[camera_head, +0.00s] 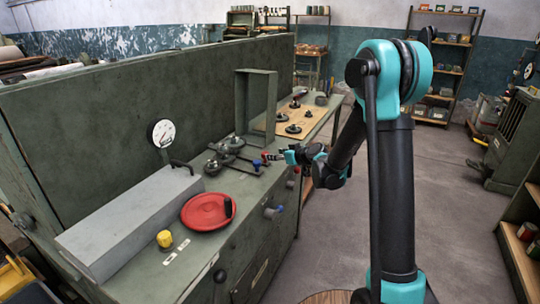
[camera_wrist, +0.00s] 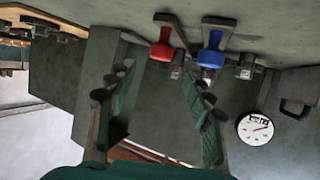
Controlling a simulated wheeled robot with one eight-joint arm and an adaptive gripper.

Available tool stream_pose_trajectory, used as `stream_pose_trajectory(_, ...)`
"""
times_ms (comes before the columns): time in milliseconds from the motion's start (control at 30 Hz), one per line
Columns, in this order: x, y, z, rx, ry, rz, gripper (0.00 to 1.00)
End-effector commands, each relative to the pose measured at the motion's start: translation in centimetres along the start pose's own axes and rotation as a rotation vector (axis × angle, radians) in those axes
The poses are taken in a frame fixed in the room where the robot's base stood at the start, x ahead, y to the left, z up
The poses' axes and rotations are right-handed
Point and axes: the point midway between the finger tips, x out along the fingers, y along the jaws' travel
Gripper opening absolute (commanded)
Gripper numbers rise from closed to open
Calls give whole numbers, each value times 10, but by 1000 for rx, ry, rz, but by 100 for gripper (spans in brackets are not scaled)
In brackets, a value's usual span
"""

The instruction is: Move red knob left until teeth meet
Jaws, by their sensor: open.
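The red knob (camera_head: 265,156) stands on a lever on the green bench, just beyond my gripper (camera_head: 279,158) in the head view. In the wrist view the red knob (camera_wrist: 161,50) appears between my spread fingers (camera_wrist: 157,75), farther off and with nothing gripping it. A blue knob (camera_head: 257,166) stands beside it, and shows right of it in the wrist view (camera_wrist: 211,55). Dark gear-like discs (camera_head: 230,143) sit on the bench left of the knobs. Their teeth are too small to make out, so I cannot tell whether they mesh.
A tall green frame (camera_head: 272,100) stands behind the knobs. A dial gauge (camera_head: 163,133), grey block (camera_head: 125,218), red handwheel (camera_head: 205,212) and yellow knob (camera_head: 165,239) are on the bench's left and near part. A wooden board (camera_head: 282,120) holds more discs. Open floor lies to the right.

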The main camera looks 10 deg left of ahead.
Motion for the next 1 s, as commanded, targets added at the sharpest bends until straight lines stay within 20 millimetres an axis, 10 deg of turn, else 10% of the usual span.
stream_pose_trajectory(733, -40, -2, 2, 8, -18, 1, 52)
stream_pose_trajectory(1000, -123, -14, 39, 115, -202, 44, 52)
